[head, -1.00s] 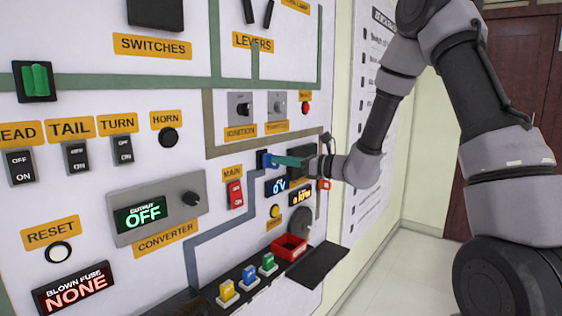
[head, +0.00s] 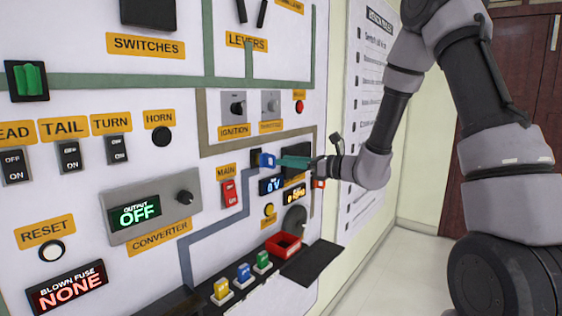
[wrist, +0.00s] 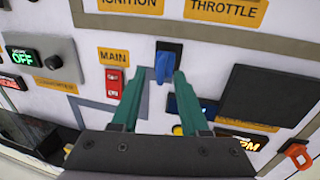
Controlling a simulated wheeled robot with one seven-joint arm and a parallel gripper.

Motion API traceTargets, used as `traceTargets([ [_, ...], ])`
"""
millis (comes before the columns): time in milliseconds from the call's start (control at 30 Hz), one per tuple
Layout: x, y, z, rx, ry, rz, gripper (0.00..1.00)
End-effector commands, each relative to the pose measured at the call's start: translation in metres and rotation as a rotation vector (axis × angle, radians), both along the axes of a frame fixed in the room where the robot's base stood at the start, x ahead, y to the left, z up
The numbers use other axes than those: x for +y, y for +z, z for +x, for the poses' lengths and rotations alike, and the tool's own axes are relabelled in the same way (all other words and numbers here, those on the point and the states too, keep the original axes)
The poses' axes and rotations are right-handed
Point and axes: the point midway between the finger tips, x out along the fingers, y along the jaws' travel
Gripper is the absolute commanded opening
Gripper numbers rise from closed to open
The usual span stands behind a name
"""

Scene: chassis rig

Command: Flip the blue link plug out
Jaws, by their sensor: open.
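The blue link plug (head: 267,160) sits at its black socket (head: 255,158) on the panel, right of and above the MAIN switch. In the wrist view the blue plug (wrist: 164,66) hangs below the upper part of the black socket (wrist: 171,46) and appears to stand out from the panel. My gripper (head: 281,161) is open in front of it. In the wrist view my gripper's teal fingers (wrist: 159,77) lie either side of the plug's lower end, with gaps visible. Whether either finger touches it I cannot tell.
The red MAIN switch (head: 229,194) is left of the plug. Displays (head: 271,186) and a yellow button (head: 269,210) lie below. A ledge holds yellow, blue and green pieces (head: 243,272) and a red tray (head: 284,243). A dark box (wrist: 266,93) is right of my fingers.

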Motion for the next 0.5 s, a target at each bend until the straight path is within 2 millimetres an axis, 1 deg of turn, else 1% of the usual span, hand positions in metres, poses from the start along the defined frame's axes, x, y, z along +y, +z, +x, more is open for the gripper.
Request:
traceTargets([
  [33, -0.011, 0.0, -0.004, 0.001, -0.005, 0.0, 0.45],
  [200, -0.042, 0.0, -0.02, 0.0, -0.004, -0.001, 0.45],
  [300, -0.056, 0.0, -0.027, 0.0, -0.002, -0.001, 0.45],
  [400, -0.065, 0.0, -0.033, 0.0, -0.001, 0.0, 0.45],
  [500, -0.069, 0.0, -0.036, 0.0, 0.001, -0.001, 0.45],
])
